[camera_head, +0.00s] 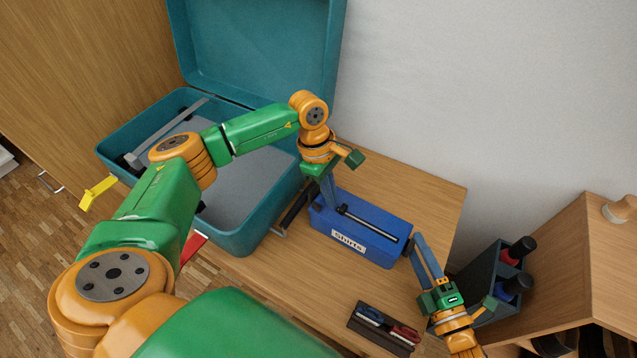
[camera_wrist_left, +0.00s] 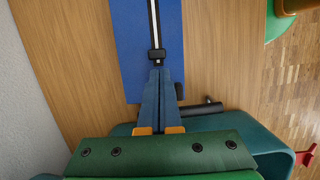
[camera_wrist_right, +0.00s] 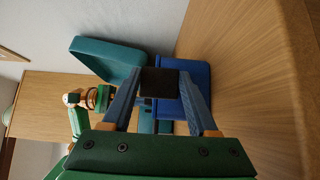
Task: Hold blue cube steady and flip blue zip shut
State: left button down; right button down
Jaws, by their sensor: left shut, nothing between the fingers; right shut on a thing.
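The blue cube (camera_head: 365,242), a long blue packing box labelled Shirts, lies on the wooden table. A zip track (camera_head: 372,226) with a black slider (camera_head: 343,209) runs along its top, the slider near the left end. In the left wrist view the slider (camera_wrist_left: 157,55) sits just beyond my left fingertips. My left gripper (camera_head: 334,207) is shut and empty over the cube's left end, at or very near the slider; contact is unclear. My right gripper (camera_head: 412,240) is shut on a black tab (camera_wrist_right: 160,83) at the cube's right end.
An open teal suitcase (camera_head: 265,232) stands left of the cube, its lid raised. A dark tray (camera_head: 380,328) with small red and blue items lies in front. A dark caddy (camera_head: 480,275) with bottles is at the right. Bare table lies behind the cube.

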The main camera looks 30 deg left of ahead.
pick_arm(q)
jog(key=shift+d, duration=0.25)
jog(key=d, duration=1.2)
jog(key=shift+s+d, duration=0.1)
jog(key=shift+d, duration=0.25)
jog(key=a, duration=0.3)
jog(key=shift+a, duration=0.4)
jog(key=v, duration=1)
jog(key=shift+a, duration=0.15)
